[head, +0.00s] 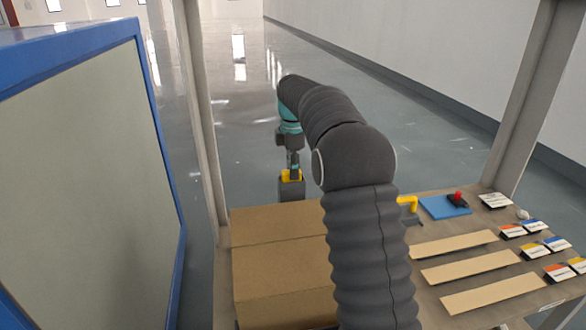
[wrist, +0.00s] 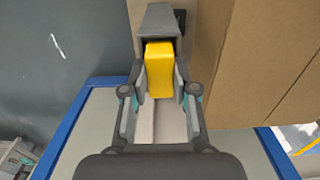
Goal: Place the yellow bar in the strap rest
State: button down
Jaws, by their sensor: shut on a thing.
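My gripper (wrist: 159,95) is shut on the yellow bar (wrist: 159,68), with one finger on each side of it. In the head view the bar (head: 291,175) shows as a small yellow patch under my gripper (head: 293,170), just past the far edge of the cardboard boxes. A dark grey block-like holder (wrist: 158,22), which looks like the strap rest, is at the bar's far end. It also shows below the bar in the head view (head: 291,189). The bar seems to meet the holder; I cannot tell how deep it sits in it.
Cardboard boxes (head: 280,255) stand close beside the holder. A blue-framed panel (head: 80,180) is at the left. The table at right carries wooden strips (head: 470,265), a blue plate with a red knob (head: 446,207), a yellow bent piece (head: 407,202) and several small labelled cards.

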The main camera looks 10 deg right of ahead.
jog(key=c, duration=0.9)
grip_release()
jog(key=shift+f, duration=0.1)
notch_tip(320, 180, up, 12)
